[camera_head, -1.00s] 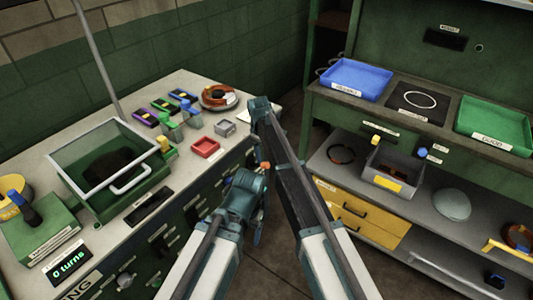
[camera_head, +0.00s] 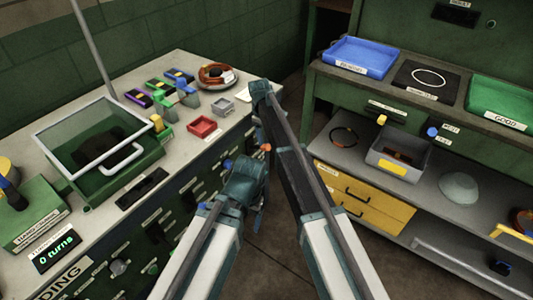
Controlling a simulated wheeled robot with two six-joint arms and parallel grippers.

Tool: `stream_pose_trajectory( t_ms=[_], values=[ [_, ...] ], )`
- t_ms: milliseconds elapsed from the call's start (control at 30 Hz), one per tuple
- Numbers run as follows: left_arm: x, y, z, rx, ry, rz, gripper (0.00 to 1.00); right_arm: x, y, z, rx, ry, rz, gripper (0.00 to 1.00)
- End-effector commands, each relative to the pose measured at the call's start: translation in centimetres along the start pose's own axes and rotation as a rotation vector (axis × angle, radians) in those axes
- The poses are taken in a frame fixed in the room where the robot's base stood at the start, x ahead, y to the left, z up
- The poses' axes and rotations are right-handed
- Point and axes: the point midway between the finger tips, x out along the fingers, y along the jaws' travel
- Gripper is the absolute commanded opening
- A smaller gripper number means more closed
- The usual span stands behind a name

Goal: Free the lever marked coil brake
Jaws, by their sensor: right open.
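At the left edge a green box (camera_head: 38,226) carries a lever with a blue handle (camera_head: 12,194); its label is too small for me to read. A yellow knob (camera_head: 157,122) stands beside the clear-lidded green case (camera_head: 110,178). I cannot tell which lever is marked coil brake. My right gripper (camera_head: 266,147) is open and empty, folded back beside its arm, in front of the bench and touching nothing. My left arm is folded low in the middle; its gripper is mostly hidden behind its own links, so its jaws cannot be made out.
A display (camera_head: 54,250) reads "0 turns". A red tray (camera_head: 203,127), a grey box (camera_head: 222,106) and coloured blocks (camera_head: 160,87) lie on the bench. At right a shelf unit holds a blue tray (camera_head: 358,69) and green tray (camera_head: 505,123). Floor shows between them.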

Motion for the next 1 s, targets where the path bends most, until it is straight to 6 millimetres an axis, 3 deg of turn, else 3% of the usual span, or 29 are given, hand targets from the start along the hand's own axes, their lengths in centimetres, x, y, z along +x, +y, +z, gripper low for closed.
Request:
stream_pose_trajectory(
  t_ms=[33, 500, 967, 1000],
  values=[
    [1.5, 0.1, -0.1, 0.000, 0.000, 0.000, 0.80, 1.5, -0.1, 0.0, 0.000, 0.000, 0.000, 0.71],
    [7.6, 0.7, -0.4, 0.000, 0.000, 0.000, 0.80, 7.7, -0.1, 0.0, 0.000, 0.000, 0.000, 0.71],
    [8.3, 0.8, -0.5, 0.000, 0.000, 0.000, 0.80, 8.5, 0.0, 0.0, 0.000, 0.000, 0.000, 0.71],
    [8.3, 0.8, -0.5, 0.000, 0.000, 0.000, 0.80, 8.5, 0.0, 0.0, 0.000, 0.000, 0.000, 0.64]
  ],
)
